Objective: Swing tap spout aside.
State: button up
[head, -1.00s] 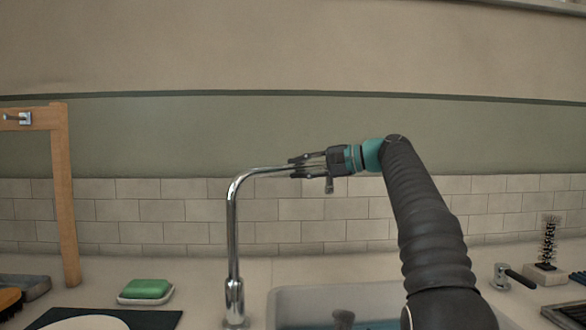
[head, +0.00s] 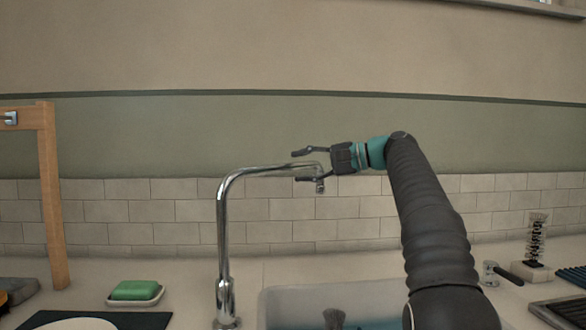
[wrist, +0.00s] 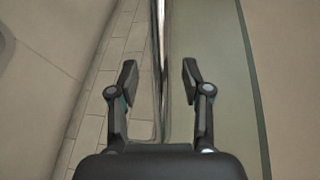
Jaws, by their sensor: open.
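The chrome tap (head: 224,250) stands upright at the left of the sink, and its spout (head: 262,171) reaches right, ending in a short downward nozzle. My gripper (head: 303,165) is at the spout's outer end, with its two fingers spread. In the wrist view the spout (wrist: 161,60) runs between the open fingers of my gripper (wrist: 160,80), with a gap visible on each side. The fingers do not close on it.
The sink (head: 280,305) lies below, with a brush-like thing (head: 334,318) in it. A green soap (head: 136,289) on a dish and a wooden frame (head: 52,200) are at the left. A bristle brush (head: 536,240) and a small handled fitting (head: 500,273) are at the right.

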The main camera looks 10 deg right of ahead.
jog(key=v, duration=0.8)
jog(key=shift+s+d, duration=0.2)
jog(key=shift+d, duration=0.15)
jog(key=shift+r, duration=0.1)
jog(key=shift+f+b, duration=0.3)
jog(key=c, duration=0.6)
jog(key=shift+t, duration=0.4)
jog(key=s+b, duration=0.2)
jog(key=s+a+b, duration=0.1)
jog(key=s+b, duration=0.1)
jog(key=s+a+b, duration=0.1)
jog(key=s+b, duration=0.2)
jog(key=shift+f, duration=0.25)
grip_shut()
jog(key=s+f+m+t+b, duration=0.2)
jog(key=s+f+t+b, duration=0.15)
jog(key=b, duration=0.35)
jog(key=w+d+f+m+t, duration=0.1)
jog(key=w+d+m+t, duration=0.1)
jog(key=w+d+t, duration=0.15)
jog(key=shift+h, duration=0.4)
jog(key=x, duration=0.4)
jog(key=p+x, duration=0.1)
jog(key=x, duration=0.4)
jog(key=p+x, duration=0.1)
jog(key=x, duration=0.3)
jog(key=shift+s+a+r, duration=0.1)
jog(key=shift+a+r, duration=0.1)
jog(key=shift+a, duration=0.4)
